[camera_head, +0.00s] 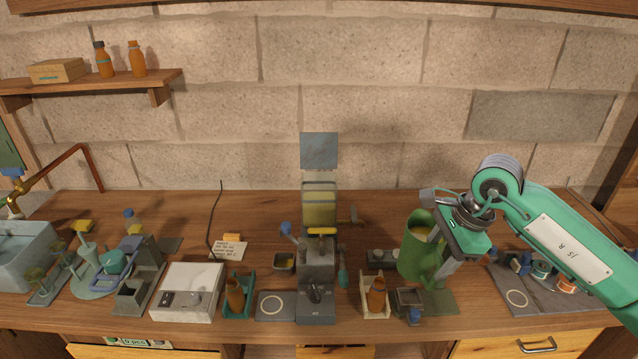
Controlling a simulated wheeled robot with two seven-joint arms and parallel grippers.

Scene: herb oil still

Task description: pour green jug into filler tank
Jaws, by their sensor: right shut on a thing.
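The green jug (414,258) stands upright, or nearly so, on the right half of the bench, with yellowish content showing at its open top. My right gripper (443,277) comes in from the right and is shut on the jug at its right side; its fingers and the jug's handle partly hide each other. I cannot tell whether the jug's base touches the bench. The filler tank (320,208) is at the middle of the bench, left of the jug, with yellow liquid inside. A grey plate (319,150), seemingly its lid, stands raised above it. My left gripper is not in view.
The filler machine (316,285) stands under the tank. Brown bottles sit in a teal holder (238,298) and a pale holder (376,298) on either side. A white scale-like box (187,291) is at left. A dark tray (545,287) lies at right, under my arm.

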